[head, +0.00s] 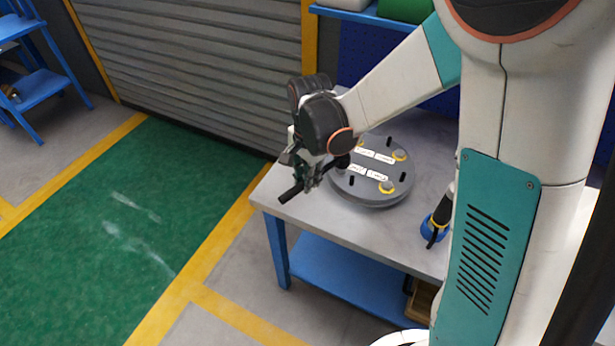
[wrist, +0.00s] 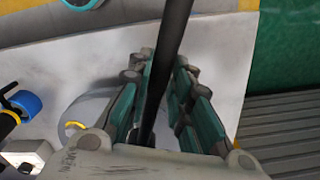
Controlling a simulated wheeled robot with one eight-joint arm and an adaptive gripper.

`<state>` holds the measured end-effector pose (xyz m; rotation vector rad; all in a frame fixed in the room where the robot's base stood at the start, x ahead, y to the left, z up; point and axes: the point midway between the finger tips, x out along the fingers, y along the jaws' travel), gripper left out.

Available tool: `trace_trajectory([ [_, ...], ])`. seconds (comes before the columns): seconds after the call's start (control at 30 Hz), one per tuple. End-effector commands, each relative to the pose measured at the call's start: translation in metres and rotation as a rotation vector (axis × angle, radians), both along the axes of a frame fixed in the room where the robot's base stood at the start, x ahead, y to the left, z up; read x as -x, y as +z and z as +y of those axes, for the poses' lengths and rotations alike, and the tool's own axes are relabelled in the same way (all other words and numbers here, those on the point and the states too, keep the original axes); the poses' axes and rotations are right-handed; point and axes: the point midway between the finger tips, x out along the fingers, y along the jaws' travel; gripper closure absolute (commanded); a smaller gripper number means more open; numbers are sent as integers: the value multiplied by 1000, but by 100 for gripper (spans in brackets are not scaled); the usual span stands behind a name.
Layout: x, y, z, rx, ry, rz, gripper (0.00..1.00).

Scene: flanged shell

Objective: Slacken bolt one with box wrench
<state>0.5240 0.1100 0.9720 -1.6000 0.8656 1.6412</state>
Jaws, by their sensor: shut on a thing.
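In the wrist view the dark wrench shaft (wrist: 172,55) runs up between the teal finger pads of my gripper (wrist: 160,100). The round grey flanged shell (head: 372,198) lies on the table to the right of my gripper. Its lid carries white labels, black upright pins and yellow-ringed bolts (head: 387,186). Which one is bolt one I cannot tell. The wrench's other end reaches toward the lid's left side, partly hidden by my gripper.
The grey workbench (head: 300,212) has blue legs and a blue lower shelf (head: 345,280). A blue and black tool (head: 436,226) stands at its right, also in the wrist view (wrist: 20,104). Bare tabletop lies in front of the shell. A roller shutter is behind.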

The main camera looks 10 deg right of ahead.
Motion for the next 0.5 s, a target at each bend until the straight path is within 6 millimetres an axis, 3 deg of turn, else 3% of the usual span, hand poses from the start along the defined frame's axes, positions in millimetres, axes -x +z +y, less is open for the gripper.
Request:
trace_trajectory([
  [0.5,0,-11,0,0,0,0,100],
])
